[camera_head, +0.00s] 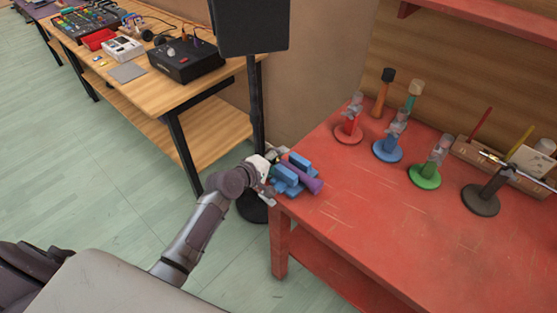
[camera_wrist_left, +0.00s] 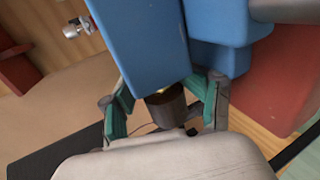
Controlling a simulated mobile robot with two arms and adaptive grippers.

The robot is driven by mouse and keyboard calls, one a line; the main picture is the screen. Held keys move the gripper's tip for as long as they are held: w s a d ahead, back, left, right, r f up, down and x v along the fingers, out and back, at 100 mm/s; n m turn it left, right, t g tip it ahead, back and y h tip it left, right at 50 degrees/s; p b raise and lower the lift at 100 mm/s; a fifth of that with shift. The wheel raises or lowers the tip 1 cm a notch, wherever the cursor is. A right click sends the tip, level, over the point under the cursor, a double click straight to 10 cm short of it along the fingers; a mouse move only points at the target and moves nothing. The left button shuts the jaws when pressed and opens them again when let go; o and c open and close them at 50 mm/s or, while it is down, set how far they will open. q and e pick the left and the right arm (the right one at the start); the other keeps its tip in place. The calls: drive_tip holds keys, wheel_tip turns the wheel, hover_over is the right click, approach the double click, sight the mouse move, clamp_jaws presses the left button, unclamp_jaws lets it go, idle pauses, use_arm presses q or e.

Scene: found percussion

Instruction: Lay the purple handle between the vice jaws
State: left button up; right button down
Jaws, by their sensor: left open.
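The blue vice (camera_head: 287,175) stands on the near left corner of the red table. The purple handle (camera_head: 314,185) lies at the vice, apparently between its two blue jaws, with one end sticking out to the right. My left gripper (camera_head: 270,178) is at the left side of the vice. In the left wrist view my left gripper (camera_wrist_left: 165,98) is open, its teal fingers on either side of a dark round knob (camera_wrist_left: 167,108) below the blue vice body (camera_wrist_left: 145,45). Whether the fingers touch the knob cannot be told. My right gripper is not in view.
The red table (camera_head: 370,220) also bears red (camera_head: 348,134), blue (camera_head: 387,151), green (camera_head: 425,176) and dark (camera_head: 480,200) stands. A wooden holder (camera_head: 475,155) is at the back. A black stand (camera_head: 256,105) rises behind my left arm. The table's front middle is clear.

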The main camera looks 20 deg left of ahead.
use_arm(q)
drive_tip(key=shift+s+f, duration=0.2)
drive_tip(key=shift+f, duration=0.15)
drive_tip(key=v, duration=1.2)
drive_tip(key=shift+r, duration=0.25)
drive_tip(key=shift+w, duration=0.2)
drive_tip(key=s+a+f+m+g+y, duration=0.15)
drive_tip(key=s+f, duration=0.25)
drive_tip(key=f, duration=0.6)
drive_tip(key=s+f+m+g+y, duration=0.1)
drive_tip(key=s+f+m+g, duration=0.15)
drive_tip(key=f, duration=0.65)
drive_tip(key=s+f+m+g+y, duration=0.1)
drive_tip(key=s+f, duration=0.3)
drive_tip(key=f, duration=0.6)
drive_tip(key=s+d+f+m+g, duration=0.1)
drive_tip(key=s+f+m, duration=0.3)
drive_tip(key=s, duration=0.6)
drive_tip(key=s+d+f+m+g, duration=0.1)
drive_tip(key=s+f+m+g, duration=0.2)
drive_tip(key=s+f, duration=0.5)
drive_tip(key=s+d+f+m+g+y, duration=0.1)
drive_tip(key=s+f+m, duration=0.3)
drive_tip(key=s, duration=1)
wheel_tip(320, 180, down, 3)
drive_tip(key=shift+d+r+m+g, duration=0.1)
drive_tip(key=shift+d+m+g, duration=0.2)
drive_tip(key=shift+d+g, duration=0.45)
drive_tip(key=shift+a, duration=0.2)
